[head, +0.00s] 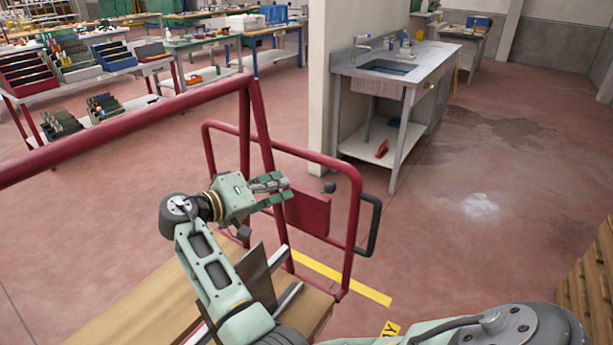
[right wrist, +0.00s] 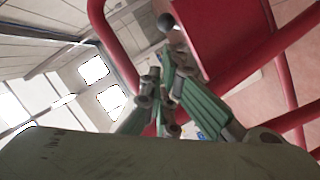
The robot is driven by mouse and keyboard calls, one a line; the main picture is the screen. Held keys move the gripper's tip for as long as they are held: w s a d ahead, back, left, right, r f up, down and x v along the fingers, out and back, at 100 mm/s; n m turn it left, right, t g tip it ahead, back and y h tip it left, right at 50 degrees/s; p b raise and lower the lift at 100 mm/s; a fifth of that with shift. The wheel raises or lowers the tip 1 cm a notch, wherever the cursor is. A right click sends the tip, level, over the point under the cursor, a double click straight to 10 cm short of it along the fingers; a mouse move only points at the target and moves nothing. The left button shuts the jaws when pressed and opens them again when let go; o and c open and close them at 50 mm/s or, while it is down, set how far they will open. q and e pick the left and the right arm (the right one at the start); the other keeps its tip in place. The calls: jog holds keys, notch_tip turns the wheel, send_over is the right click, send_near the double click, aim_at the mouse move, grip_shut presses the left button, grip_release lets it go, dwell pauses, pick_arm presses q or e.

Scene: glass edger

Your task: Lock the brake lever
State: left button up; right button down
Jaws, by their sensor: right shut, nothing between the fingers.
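A dark ball knob (head: 330,188), which looks like the end of the brake lever, shows beside the red panel (head: 308,212) of a red tubular frame (head: 350,180). The rest of the lever cannot be made out. My right gripper (head: 284,190) is shut and empty, just left of the panel and apart from the knob in the picture. In the right wrist view the knob (right wrist: 166,22) lies just beyond the fingertips of the right gripper (right wrist: 168,75); whether they touch cannot be told. My left gripper is not in view.
A black handle (head: 372,225) sticks out on the right of the red frame. A long red rail (head: 120,122) crosses on the left above a wooden deck (head: 150,310). A sink bench (head: 400,75) stands behind.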

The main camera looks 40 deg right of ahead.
jog(key=d, duration=0.2)
jog(key=d+f+p, duration=0.1)
jog(key=d, duration=0.2)
jog(key=d+p, duration=0.1)
jog(key=d, duration=0.2)
jog(key=shift+w+d+f, duration=0.1)
jog(key=shift+d+f, duration=0.05)
jog(key=shift+d, duration=0.1)
jog(key=shift+d+f, duration=0.2)
jog(key=shift+d, duration=0.5)
jog(key=shift+f, duration=0.1)
